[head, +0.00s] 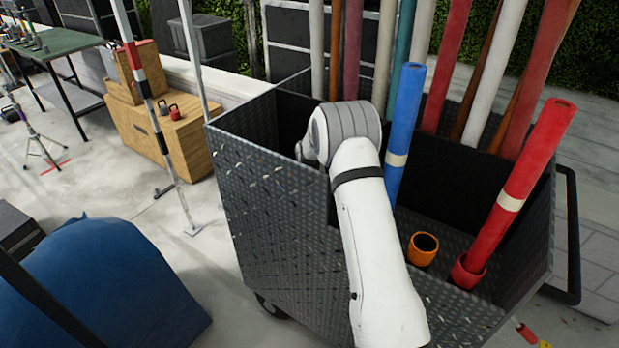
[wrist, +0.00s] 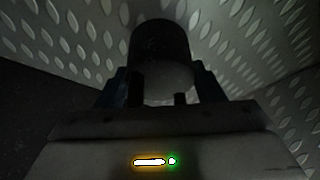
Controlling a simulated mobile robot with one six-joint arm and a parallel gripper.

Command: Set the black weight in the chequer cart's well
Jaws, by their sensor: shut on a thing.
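The chequer cart (head: 262,205) is a dark chequer-plate box that fills the middle of the head view. My white arm reaches over its near wall, and the wrist end drops into the left part of the well. My gripper is hidden there in the head view. In the wrist view my gripper (wrist: 165,88) is shut on the black weight (wrist: 160,42), a dark cylinder between the two fingers. Chequer-plate walls (wrist: 250,45) show close around it. The picture is dark, and I cannot tell whether the weight touches the floor.
A blue tube (head: 404,125) stands just right of my wrist. A red tube (head: 520,185) leans in a red socket, beside an empty orange socket (head: 422,249). Several long poles (head: 383,60) stand along the cart's back. A blue cover (head: 95,290) lies left.

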